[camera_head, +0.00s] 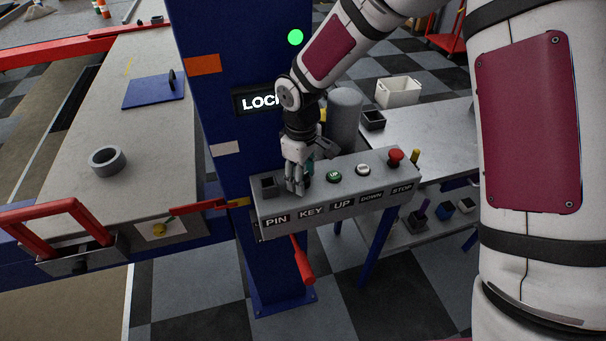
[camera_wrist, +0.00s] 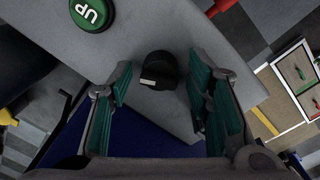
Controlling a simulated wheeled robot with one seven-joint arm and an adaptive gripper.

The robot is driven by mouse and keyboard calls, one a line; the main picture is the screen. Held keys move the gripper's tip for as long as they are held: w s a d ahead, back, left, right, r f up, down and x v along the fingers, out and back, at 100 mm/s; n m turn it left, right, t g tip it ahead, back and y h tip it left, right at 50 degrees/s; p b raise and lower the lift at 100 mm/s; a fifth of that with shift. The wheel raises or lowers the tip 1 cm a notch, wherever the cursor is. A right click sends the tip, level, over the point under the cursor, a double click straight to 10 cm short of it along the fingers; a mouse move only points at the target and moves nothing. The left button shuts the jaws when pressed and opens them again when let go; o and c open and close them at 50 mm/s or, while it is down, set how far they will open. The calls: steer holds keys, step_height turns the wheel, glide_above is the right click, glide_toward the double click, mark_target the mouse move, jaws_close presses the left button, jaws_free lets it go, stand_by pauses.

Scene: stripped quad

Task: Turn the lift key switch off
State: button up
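The grey control box (camera_head: 349,188) carries the labels PIN, KEY, UP, DOWN and STOP. My gripper (camera_head: 297,188) points down at the KEY position and hides most of the switch in the head view. In the wrist view the key switch (camera_wrist: 159,70) is a round black knob with a pale mark on its left side. My gripper's teal-padded fingers (camera_wrist: 161,88) are open, one on each side of the knob, with visible gaps. Whether the fingertips reach down to the knob's height is unclear.
The green UP button (camera_head: 334,176), white DOWN button (camera_head: 363,170) and red STOP button (camera_head: 395,157) sit right of my gripper. A square dark socket (camera_head: 269,186) is close on its left. A blue post (camera_head: 222,120) stands behind, with a partly hidden "LOC" sign (camera_head: 258,103) and a green light (camera_head: 295,37).

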jaws_close()
steer(key=shift+n, duration=0.4)
steer(key=n+b, duration=0.1)
steer(key=n, duration=1)
steer(key=shift+y, duration=0.3)
stand_by(0.3)
steer(key=shift+o, duration=1.3)
jaws_free()
